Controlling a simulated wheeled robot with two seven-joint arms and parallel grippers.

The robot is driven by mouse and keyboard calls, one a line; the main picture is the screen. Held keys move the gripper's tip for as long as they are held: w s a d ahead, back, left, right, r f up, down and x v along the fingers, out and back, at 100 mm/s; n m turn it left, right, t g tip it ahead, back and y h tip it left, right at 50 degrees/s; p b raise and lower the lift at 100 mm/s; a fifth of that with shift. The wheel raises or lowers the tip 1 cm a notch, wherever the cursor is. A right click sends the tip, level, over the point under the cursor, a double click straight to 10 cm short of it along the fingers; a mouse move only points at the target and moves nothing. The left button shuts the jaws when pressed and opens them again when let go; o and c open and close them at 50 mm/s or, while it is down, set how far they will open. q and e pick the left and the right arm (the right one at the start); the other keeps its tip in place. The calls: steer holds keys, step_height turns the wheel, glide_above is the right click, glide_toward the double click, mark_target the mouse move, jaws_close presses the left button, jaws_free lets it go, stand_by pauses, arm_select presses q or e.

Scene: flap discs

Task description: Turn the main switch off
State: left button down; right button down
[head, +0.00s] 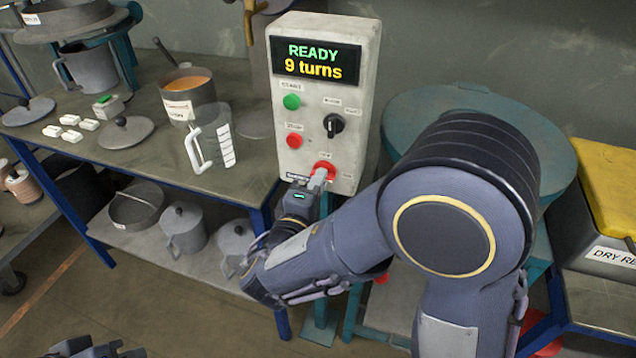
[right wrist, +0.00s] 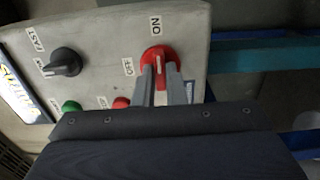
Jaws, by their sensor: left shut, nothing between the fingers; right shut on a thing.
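The main switch, a red rotary knob (head: 325,168), sits low on the front of the grey control box (head: 349,100). My right gripper (head: 318,179) is shut on it. In the right wrist view the red knob (right wrist: 158,53) has my right fingers (right wrist: 162,72) on it. A white line on the knob runs roughly toward the ON label (right wrist: 155,22); the OFF label (right wrist: 128,68) is to the side. The box display (head: 315,64) reads "READY 9 turns". My left gripper (head: 98,349) is shut and empty at the bottom left edge, mostly cut off.
A green button (head: 291,101), a red button (head: 294,141) and a black selector (head: 333,125) are above the main switch. A clear jug (head: 212,145) and a labelled pot (head: 188,95) stand on the bench left of the box.

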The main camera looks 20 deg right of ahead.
steer(key=shift+n, duration=0.3)
steer(key=shift+n+p, duration=5.25)
steer(key=shift+n, duration=3.35)
steer(key=c, duration=1.5)
jaws_free()
steer(key=shift+s, duration=0.1)
